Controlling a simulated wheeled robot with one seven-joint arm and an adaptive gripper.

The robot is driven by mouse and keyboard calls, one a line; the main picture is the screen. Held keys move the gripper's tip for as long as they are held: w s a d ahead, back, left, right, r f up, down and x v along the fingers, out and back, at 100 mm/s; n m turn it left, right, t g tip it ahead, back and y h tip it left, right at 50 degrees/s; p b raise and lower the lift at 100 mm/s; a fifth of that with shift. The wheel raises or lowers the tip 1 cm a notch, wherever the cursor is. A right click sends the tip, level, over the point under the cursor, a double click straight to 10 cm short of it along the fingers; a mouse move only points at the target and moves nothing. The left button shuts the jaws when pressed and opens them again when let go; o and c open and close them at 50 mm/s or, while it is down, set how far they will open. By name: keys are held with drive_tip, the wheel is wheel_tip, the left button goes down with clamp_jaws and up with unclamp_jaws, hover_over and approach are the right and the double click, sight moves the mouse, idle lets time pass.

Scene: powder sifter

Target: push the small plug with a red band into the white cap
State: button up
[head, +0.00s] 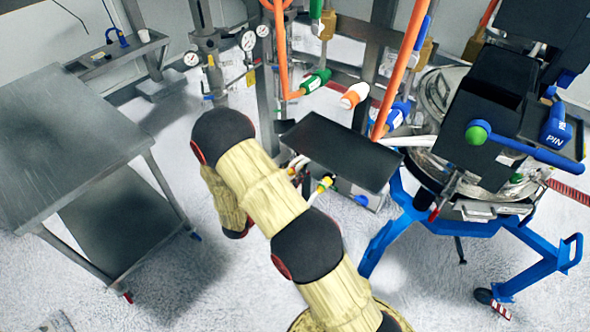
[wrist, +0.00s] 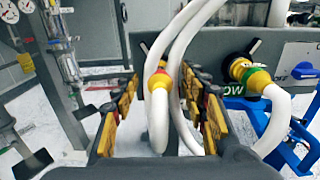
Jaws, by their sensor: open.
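In the wrist view a small yellow plug with a red band (wrist: 158,80) sits on the end of a white hose, in front of a grey panel. My gripper (wrist: 161,84) is open, its yellow-and-black fingers on either side of the plug and hose; I cannot tell whether they touch. In the head view a white piece with an orange band (head: 354,95) stands by the pipe rack; it may be the white cap, but I cannot tell for sure. My gripper is hidden in the head view.
A yellow-green fitting (wrist: 250,75) with a looping white hose is right of my gripper. A dark flat panel (head: 341,153) lies beside my arm. The blue-framed sifter (head: 412,210) stands right, a steel table (head: 80,130) left. Orange pipes (head: 400,65) stand behind.

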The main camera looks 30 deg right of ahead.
drive_tip(key=shift+w+d, duration=0.25)
drive_tip(key=shift+d, duration=0.3)
drive_tip(key=shift+c, duration=1)
clamp_jaws()
idle(0.5)
drive_tip(key=shift+s+a, duration=0.1)
drive_tip(key=shift+a, duration=0.1)
drive_tip(key=shift+p+v, duration=0.3)
drive_tip(key=shift+v, duration=2.5)
